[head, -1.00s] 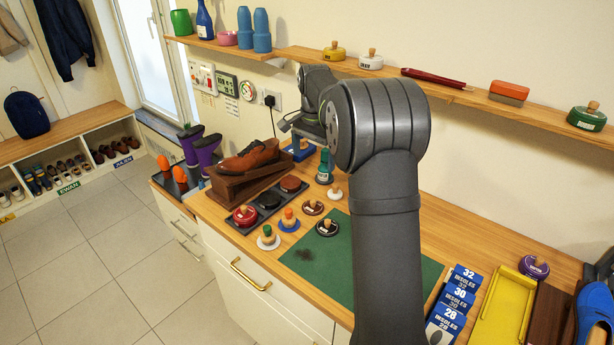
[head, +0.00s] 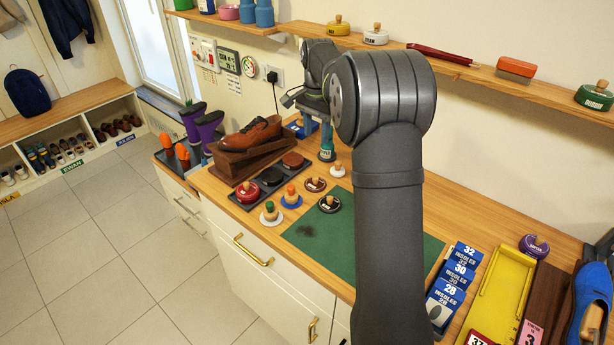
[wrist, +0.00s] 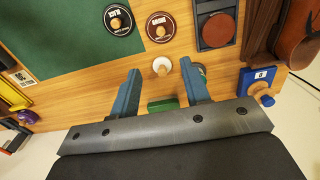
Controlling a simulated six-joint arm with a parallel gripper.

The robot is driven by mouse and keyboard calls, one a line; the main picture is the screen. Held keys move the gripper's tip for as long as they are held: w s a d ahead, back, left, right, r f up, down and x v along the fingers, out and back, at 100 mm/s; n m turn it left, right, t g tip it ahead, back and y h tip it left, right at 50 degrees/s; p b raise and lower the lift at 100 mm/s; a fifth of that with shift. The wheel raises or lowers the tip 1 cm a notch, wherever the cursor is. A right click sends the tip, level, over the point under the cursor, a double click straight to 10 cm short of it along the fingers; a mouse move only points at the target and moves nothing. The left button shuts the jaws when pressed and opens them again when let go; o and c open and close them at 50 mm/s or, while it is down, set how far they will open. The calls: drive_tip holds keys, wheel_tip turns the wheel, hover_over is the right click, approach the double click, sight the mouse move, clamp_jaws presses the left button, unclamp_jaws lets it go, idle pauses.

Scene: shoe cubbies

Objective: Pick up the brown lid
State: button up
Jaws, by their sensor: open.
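The brown lid (head: 315,184) has a light wooden knob and lies on the wooden counter, just past the green mat's edge. It also shows in the wrist view (wrist: 155,36), at the top middle. My gripper (wrist: 161,72) is open and empty, with two blue fingers. In the wrist view the brown lid lies beyond the fingertips, and a white lid with a wooden knob (wrist: 163,66) lies between the tips. In the head view my gripper is by the wall at the counter's back, partly hidden by my arm.
A black lid (head: 329,204) lies on the green mat (head: 350,240) beside the brown one. A dark tray (head: 237,199) holds red, black and brown round pieces. A wooden stand (head: 240,163) bears a brown shoe. A blue piece with a knob (wrist: 258,84) is right of my fingers.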

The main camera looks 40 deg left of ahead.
drive_tip(key=n+t, duration=0.2)
drive_tip(key=t, duration=0.1)
hover_over(316, 178)
drive_tip(key=s, duration=0.2)
drive_tip(key=shift+y, duration=0.3)
drive_tip(key=f, duration=1.1)
drive_tip(key=shift+s+d+f, duration=0.1)
drive_tip(key=shift+d+f, duration=0.05)
drive_tip(key=shift+d, duration=0.1)
drive_tip(key=shift+w+x, duration=0.2)
drive_tip(key=shift+x, duration=2.5)
drive_tip(key=shift+a, duration=0.1)
clamp_jaws()
